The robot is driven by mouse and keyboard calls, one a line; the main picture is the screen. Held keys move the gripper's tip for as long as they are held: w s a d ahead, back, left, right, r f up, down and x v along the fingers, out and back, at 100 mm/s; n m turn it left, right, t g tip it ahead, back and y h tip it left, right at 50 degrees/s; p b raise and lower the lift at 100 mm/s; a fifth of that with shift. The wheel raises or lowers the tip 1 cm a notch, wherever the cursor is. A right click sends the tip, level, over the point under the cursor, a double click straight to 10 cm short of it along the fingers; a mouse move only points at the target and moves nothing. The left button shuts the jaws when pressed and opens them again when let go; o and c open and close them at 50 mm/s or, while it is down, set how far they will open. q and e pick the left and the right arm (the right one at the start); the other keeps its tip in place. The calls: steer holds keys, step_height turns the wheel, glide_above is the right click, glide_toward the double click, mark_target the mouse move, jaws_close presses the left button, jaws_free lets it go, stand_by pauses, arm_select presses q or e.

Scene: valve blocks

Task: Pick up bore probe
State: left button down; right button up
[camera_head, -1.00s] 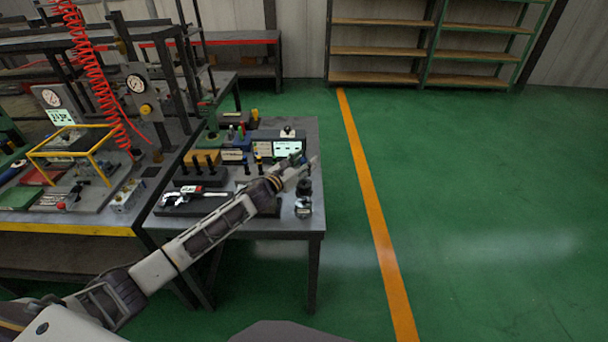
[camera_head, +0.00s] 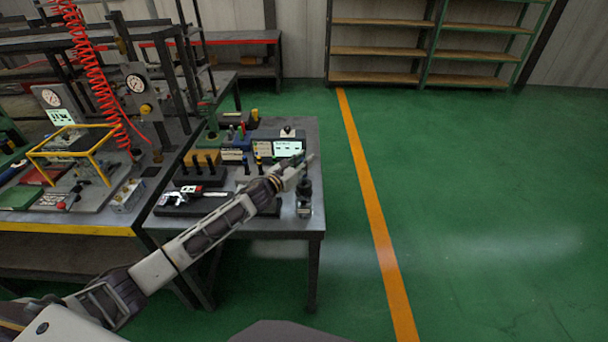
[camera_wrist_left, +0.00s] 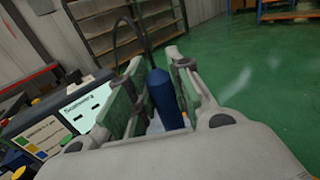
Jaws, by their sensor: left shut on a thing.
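The bore probe (camera_wrist_left: 163,99) shows in the left wrist view as a dark blue cylinder with a black cable arching from its top. It stands between the two fingers of my left gripper (camera_wrist_left: 158,82), which are shut on it. In the head view my left gripper (camera_head: 302,166) is over the right end of the small grey table, in front of the lit readout. The probe cannot be made out clearly in the head view. My right gripper is not in view.
The readout box (camera_head: 278,147) with its lit screen stands behind the gripper. A black and metal piece (camera_head: 304,200) stands at the right of the small table (camera_head: 290,226). A caliper (camera_head: 184,195) lies to the left. Green floor to the right is clear.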

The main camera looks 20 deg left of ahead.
arm_select(q)
steer(key=shift+r, duration=0.1)
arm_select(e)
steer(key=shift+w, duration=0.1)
arm_select(q)
steer(key=shift+r, duration=0.7)
step_height(320, 180, up, 6)
steer(key=shift+r+p, duration=0.2)
steer(key=shift+p, duration=0.25)
steer(key=shift+r, duration=1)
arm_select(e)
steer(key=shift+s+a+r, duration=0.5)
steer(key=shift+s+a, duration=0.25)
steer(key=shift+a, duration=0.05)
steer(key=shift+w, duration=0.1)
